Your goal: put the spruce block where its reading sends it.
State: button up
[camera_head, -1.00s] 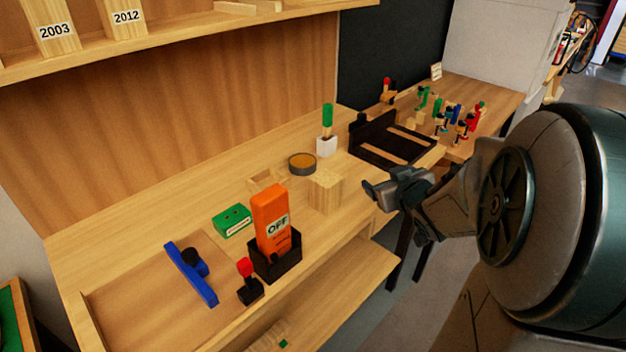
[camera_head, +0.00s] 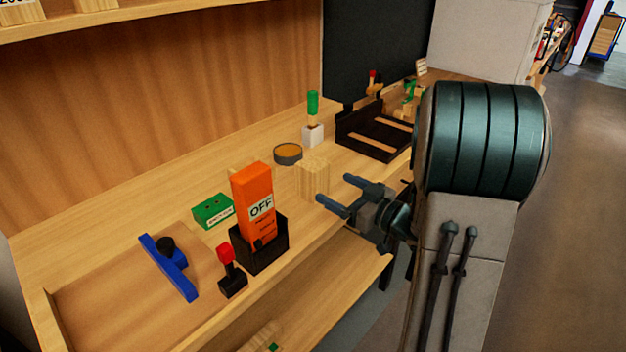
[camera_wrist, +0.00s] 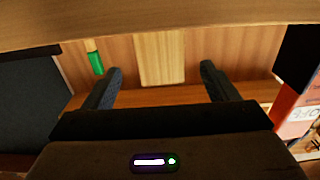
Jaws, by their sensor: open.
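The spruce block (camera_head: 313,175) is a pale wooden block standing upright on the bench near its front edge. In the wrist view the block (camera_wrist: 160,58) appears between the two fingers, beyond their tips. My gripper (camera_head: 336,189) is open and empty, just to the right of the block, fingers pointing toward it. It also shows in the wrist view (camera_wrist: 161,68). The orange meter (camera_head: 255,203) stands in a black holder (camera_head: 262,252) left of the block, and its display reads OFF.
A round tin (camera_head: 288,154) and a green-handled tool in a white stand (camera_head: 313,133) are behind the block. A black tray (camera_head: 372,138) is further right. A green box (camera_head: 213,210), a blue tool (camera_head: 168,266) and a red-knobbed piece (camera_head: 232,280) are to the left.

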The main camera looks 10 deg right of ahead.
aim_at(313, 176)
jog(key=x, duration=0.8)
jog(key=shift+a+r, duration=0.1)
jog(key=c, duration=1.2)
jog(key=shift+c, duration=0.2)
